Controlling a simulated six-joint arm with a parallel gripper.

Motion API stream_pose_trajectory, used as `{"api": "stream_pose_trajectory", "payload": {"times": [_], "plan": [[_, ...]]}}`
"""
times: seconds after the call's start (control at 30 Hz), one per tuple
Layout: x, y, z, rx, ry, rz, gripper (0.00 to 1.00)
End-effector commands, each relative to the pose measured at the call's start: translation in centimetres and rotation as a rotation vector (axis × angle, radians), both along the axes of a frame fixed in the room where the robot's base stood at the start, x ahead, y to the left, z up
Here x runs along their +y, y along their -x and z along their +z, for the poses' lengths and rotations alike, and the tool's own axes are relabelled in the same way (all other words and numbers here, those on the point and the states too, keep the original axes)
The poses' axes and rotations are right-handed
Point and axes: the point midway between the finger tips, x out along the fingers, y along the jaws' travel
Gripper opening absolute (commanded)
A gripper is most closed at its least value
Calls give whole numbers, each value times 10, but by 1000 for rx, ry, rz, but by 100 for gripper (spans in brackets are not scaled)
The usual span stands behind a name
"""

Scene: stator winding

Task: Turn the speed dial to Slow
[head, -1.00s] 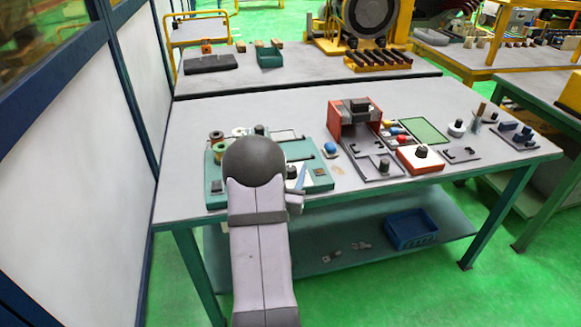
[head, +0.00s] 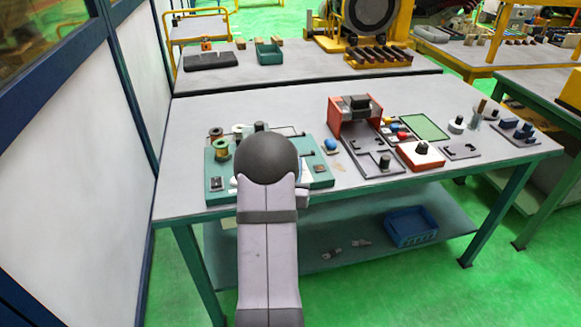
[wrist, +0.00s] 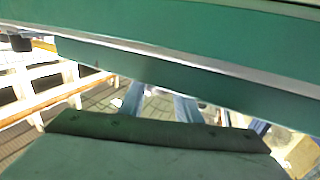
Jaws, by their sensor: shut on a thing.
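The teal winding board (head: 222,196) lies at the left of the near table. My arm reaches over its front edge, and its dark rounded joint covers the middle of the board. My gripper shows only as a broad grey-green body (wrist: 158,150) along the bottom of the wrist view. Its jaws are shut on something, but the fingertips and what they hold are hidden. I cannot make out the speed dial or its setting. A teal edge (wrist: 170,70) runs across the wrist view close to the camera.
A black knob (head: 422,147) sits on a red-and-white box (head: 419,161) to the right. Copper spools (head: 219,150) stand at the board's left. The table's front left corner is bare.

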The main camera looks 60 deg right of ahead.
Motion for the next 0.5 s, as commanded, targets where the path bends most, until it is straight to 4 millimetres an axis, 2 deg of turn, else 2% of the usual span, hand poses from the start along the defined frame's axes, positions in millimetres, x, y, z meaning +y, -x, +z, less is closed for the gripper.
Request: {"api": "stream_pose_trajectory", "payload": {"times": [0.3, 0.5], "plan": [[-1, 1, 0, -3, 3, 146, 8], [1, 0, 1, -1, 3, 171, 8]]}}
